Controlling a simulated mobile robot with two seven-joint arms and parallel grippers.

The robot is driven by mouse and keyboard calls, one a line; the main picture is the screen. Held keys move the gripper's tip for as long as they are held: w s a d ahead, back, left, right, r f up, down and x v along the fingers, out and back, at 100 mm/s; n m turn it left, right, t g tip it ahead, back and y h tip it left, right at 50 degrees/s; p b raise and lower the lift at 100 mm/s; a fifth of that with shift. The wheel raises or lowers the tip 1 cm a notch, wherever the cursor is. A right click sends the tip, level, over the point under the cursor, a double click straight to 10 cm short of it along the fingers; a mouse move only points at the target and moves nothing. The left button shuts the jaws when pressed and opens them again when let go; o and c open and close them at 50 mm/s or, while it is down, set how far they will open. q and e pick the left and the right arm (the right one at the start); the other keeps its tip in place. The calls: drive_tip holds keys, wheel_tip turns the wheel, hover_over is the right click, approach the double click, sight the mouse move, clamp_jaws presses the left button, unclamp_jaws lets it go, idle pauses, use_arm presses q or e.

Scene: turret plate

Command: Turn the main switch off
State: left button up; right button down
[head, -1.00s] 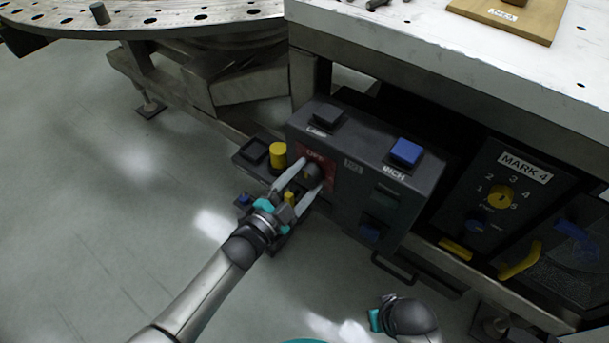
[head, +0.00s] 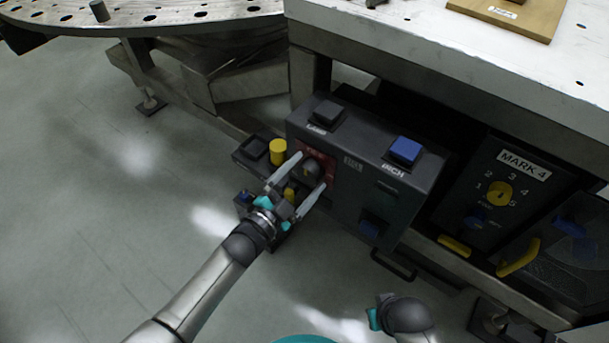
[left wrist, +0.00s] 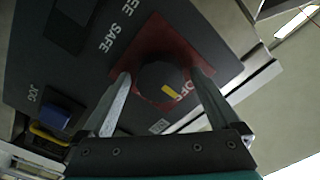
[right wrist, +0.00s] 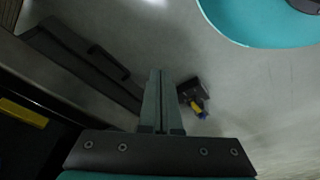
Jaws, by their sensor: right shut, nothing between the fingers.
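The main switch is a round black knob (head: 311,170) with a yellow mark, on a red plate (head: 328,164) at the left of a dark control box. In the left wrist view the knob (left wrist: 160,78) shows its yellow mark pointing to the lower right, close to the OFF lettering. My left gripper (head: 310,171) is open, one finger on each side of the knob; gaps show in the left wrist view. My right gripper (right wrist: 158,75) is shut and empty, away from the box, above the floor.
The control box (head: 350,200) also carries a black button (head: 327,112) and a blue INCH button (head: 405,151). A yellow post (head: 278,152) stands just left of the switch. A MARK 4 panel (head: 505,185) is to the right. The floor at left is clear.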

use_arm(q)
drive_tip(key=shift+s+a, duration=0.3)
drive_tip(key=shift+s, duration=0.05)
drive_tip(key=p+v, duration=0.4)
drive_tip(key=v, duration=1)
drive_tip(key=shift+s+a, duration=0.1)
use_arm(e)
drive_tip(key=s+d+f, duration=0.3)
drive_tip(key=s+f, duration=0.1)
drive_tip(key=f, duration=0.3)
drive_tip(key=shift+s, duration=0.15)
drive_tip(key=shift+r, duration=0.2)
